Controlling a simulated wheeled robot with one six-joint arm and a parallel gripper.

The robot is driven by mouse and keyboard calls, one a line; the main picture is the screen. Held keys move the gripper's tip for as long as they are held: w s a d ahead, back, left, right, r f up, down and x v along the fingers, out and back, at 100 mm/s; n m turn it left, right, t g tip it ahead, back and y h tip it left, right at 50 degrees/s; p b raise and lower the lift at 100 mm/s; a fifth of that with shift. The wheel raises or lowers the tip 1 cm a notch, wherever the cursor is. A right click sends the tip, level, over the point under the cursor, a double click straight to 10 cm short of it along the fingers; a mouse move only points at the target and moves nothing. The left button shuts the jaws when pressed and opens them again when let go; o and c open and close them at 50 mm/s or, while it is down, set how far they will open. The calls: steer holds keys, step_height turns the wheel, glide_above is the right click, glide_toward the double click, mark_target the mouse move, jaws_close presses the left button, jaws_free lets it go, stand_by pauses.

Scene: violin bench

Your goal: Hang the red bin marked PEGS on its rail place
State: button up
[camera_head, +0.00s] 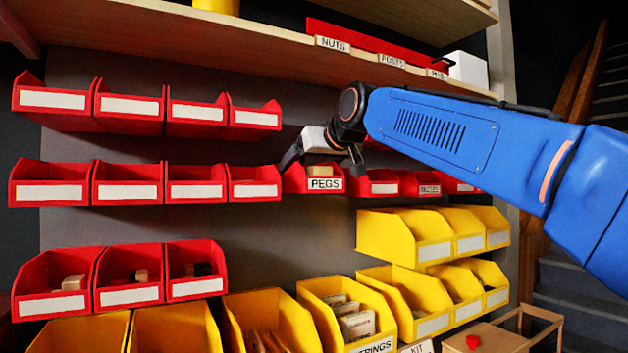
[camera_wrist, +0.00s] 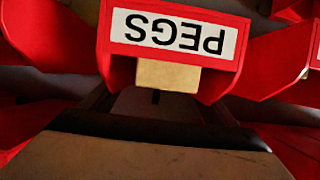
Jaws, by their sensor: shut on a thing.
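The red bin marked PEGS (camera_head: 324,185) is in the middle red row, between a blank-label red bin on its left and another red bin on its right. A light wooden block shows in it. In the wrist view the PEGS bin (camera_wrist: 180,38) appears upside down, with its label facing the camera. My gripper (camera_head: 322,160) is at the bin's top and shut on it. The fingertips are partly hidden in both views. The rail behind the bin is hidden, so I cannot tell whether the bin hangs on it.
Red bins (camera_head: 196,182) adjoin on the left and more (camera_head: 375,184) on the right. Yellow bins (camera_head: 405,235) stand below. A wooden shelf (camera_head: 270,38) runs above, carrying a red strip with NUTS and POSTS labels. Grey panel shows below the PEGS bin.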

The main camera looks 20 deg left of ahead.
steer(key=shift+f, duration=0.5)
stand_by(0.3)
steer(key=o, duration=1.2)
steer(key=v, duration=1.7)
steer(key=shift+s+d+r, duration=0.1)
steer(key=shift+s+d, duration=0.05)
steer(key=shift+s, duration=0.05)
steer(key=s+d+f+m+h, duration=0.2)
steer(key=d+f+m+h, duration=0.4)
steer(key=d+f, duration=2.15)
steer(key=s+d+f+m+g+h, duration=0.1)
steer(key=s+d+f, duration=0.5)
steer(key=f, duration=0.4)
steer(key=s+d+f+m+g+h, duration=0.1)
steer(key=s+d+f+h, duration=0.1)
steer(key=s+d+f, duration=0.4)
steer(key=s+d+f+m+g+h, duration=0.1)
steer(key=s+d+f, duration=0.5)
steer(key=f, duration=0.9)
steer(key=shift+s+d+m+g+h, duration=0.2)
steer(key=shift+s+m+g, duration=0.1)
steer(key=shift+s, duration=0.25)
steer(key=shift+s+d+m+g+h, duration=0.2)
steer(key=shift+s+g, duration=0.1)
steer(key=shift+s, duration=0.25)
